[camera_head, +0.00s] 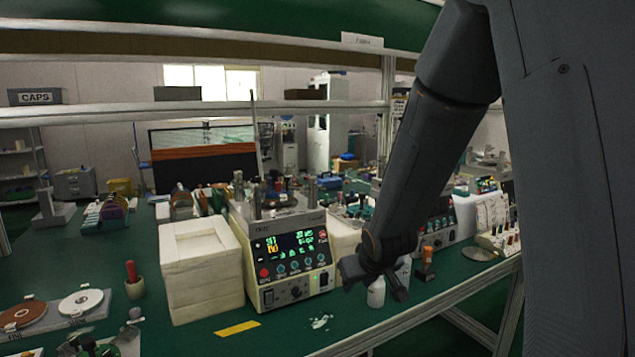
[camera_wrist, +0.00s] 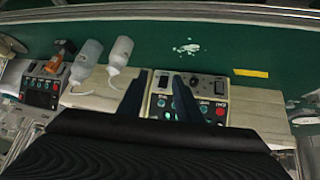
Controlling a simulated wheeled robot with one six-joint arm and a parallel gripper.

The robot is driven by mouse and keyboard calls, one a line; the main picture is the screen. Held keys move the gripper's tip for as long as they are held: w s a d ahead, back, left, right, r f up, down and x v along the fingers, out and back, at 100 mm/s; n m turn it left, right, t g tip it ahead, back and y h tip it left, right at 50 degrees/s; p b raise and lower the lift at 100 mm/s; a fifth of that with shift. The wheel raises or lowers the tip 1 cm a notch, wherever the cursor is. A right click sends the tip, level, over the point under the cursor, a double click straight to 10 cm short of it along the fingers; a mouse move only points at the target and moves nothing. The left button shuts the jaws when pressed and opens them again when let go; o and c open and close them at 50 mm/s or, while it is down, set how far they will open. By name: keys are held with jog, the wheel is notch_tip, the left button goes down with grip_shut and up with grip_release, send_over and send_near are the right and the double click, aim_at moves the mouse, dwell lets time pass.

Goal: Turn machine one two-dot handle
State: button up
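A cream machine (camera_head: 290,262) with a dark screen, green digits, red and green buttons and a black knob (camera_head: 296,292) stands mid-table in the head view. Its panel (camera_wrist: 203,86) also shows in the wrist view. A second similar machine (camera_head: 437,238) stands farther right. I cannot tell which is machine one, and no two-dot marking on a handle can be made out. My gripper (camera_head: 376,283) hangs to the right of the nearer machine. In the wrist view my gripper (camera_wrist: 160,88) has its fingers apart, empty, above the panel, partly hiding it.
Two white bottles (camera_head: 376,293) (camera_wrist: 87,62) stand beside the nearer machine, close to my gripper. A cream block stack (camera_head: 200,270) flanks its left. A yellow strip (camera_head: 237,329) and white spill (camera_head: 320,322) lie in front. A shelf rail (camera_head: 200,112) crosses above.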

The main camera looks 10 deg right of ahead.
aim_at(325, 190)
jog(key=w+a+r+n+t+y+p, duration=0.2)
jog(key=w+r+n+t+y+p, duration=0.5)
jog(key=w+r, duration=1.05)
jog(key=w+m, duration=0.1)
jog(key=w, duration=0.1)
jog(key=w+a+t, duration=0.1)
jog(key=w, duration=0.2)
jog(key=w+a+m+t+h, duration=0.1)
jog(key=w, duration=0.2)
jog(key=shift+f+m, duration=0.3)
jog(key=shift+f, duration=0.1)
grip_shut()
